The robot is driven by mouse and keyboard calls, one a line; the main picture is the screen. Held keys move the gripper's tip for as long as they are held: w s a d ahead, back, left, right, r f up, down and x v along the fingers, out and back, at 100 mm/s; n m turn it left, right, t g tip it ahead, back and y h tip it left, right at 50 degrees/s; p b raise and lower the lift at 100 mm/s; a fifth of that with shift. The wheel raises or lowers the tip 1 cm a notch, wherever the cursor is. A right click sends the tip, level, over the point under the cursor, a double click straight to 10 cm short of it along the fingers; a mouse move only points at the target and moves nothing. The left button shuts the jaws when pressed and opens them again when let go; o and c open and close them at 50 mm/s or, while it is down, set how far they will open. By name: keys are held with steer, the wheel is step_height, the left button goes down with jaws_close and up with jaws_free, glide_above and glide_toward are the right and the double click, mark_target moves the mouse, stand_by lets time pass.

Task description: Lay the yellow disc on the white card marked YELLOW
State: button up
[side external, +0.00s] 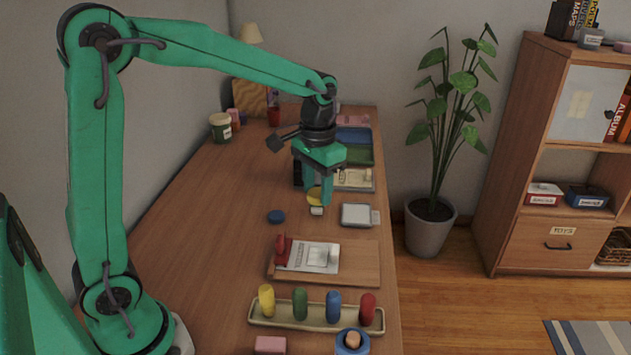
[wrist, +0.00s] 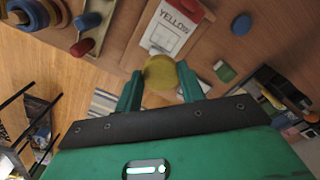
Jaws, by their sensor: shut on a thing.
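My gripper (side external: 318,197) is shut on the yellow disc (side external: 313,193), held above the table. In the wrist view the yellow disc (wrist: 160,72) sits between the two green fingers of my gripper (wrist: 160,90). The white card (side external: 314,257) lies on a wooden board (side external: 358,264), nearer the camera than my gripper. In the wrist view the white card (wrist: 172,30) reads YELLOW and lies ahead of the disc, apart from it. Part of the disc is hidden by the fingers in the side view.
A red object (side external: 281,250) lies at the card's left edge. A blue disc (side external: 276,216) lies left of my gripper, and a grey pad (side external: 357,215) right of it. A tray (side external: 262,317) of coloured pegs stands in front.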

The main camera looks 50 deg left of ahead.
steer(key=shift+d, duration=0.1)
steer(key=s+d+f+m, duration=0.5)
steer(key=d+f+m, duration=0.1)
steer(key=d, duration=0.3)
glide_above(317, 256)
step_height(317, 256, down, 7)
steer(key=shift+f, duration=0.15)
steer(key=shift+f, duration=2)
steer(key=shift+f, duration=0.1)
steer(key=o, duration=0.9)
steer(key=shift+o, duration=0.2)
